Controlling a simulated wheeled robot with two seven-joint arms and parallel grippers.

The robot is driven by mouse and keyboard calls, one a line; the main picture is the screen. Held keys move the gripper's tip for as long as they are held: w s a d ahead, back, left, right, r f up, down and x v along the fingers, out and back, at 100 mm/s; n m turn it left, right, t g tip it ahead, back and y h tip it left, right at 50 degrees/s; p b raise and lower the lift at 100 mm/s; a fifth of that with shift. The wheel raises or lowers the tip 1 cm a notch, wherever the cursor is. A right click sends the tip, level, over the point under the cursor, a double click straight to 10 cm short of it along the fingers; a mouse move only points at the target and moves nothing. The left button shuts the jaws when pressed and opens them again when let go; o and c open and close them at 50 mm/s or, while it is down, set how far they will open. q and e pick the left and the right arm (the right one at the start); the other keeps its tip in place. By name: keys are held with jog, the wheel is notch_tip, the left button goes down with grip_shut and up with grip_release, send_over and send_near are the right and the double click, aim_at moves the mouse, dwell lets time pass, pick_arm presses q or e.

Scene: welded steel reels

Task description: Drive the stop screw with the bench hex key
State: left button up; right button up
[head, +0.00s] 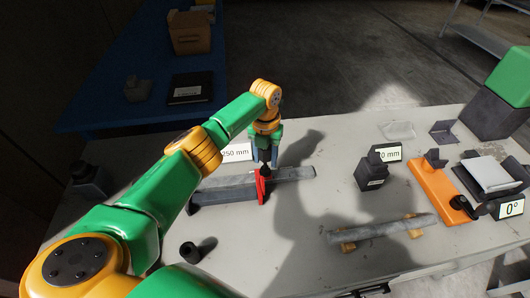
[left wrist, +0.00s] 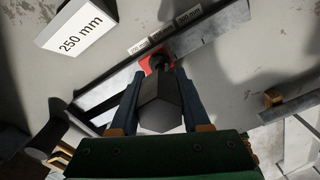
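My left gripper (head: 265,158) is over the rail, pointing down, and it also shows in the left wrist view (left wrist: 158,92). Its fingers are closed on the sides of a dark hexagonal body, seemingly the hex key (left wrist: 161,108). The key's narrow black end points at the top of the red stop (head: 260,188), also partly visible in the left wrist view (left wrist: 146,58). The stop sits across a grey steel rail (head: 291,174). The screw is hidden under the key, so I cannot tell whether the key is seated. My right gripper is not in view.
A 250 mm sign (head: 236,152) stands behind the rail. A dark block (head: 371,176) and orange fixture (head: 436,190) are to the right. A grey bar (head: 385,228) rests on yellow supports in front. A small black cylinder (head: 190,252) stands front left.

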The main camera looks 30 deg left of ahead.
pick_arm(q)
jog(key=o, duration=0.4)
jog(key=shift+f, duration=0.1)
jog(key=shift+o, duration=0.2)
notch_tip(320, 180, up, 7)
jog(key=p, duration=0.6)
jog(key=shift+r, duration=0.2)
jog(key=shift+f, duration=0.1)
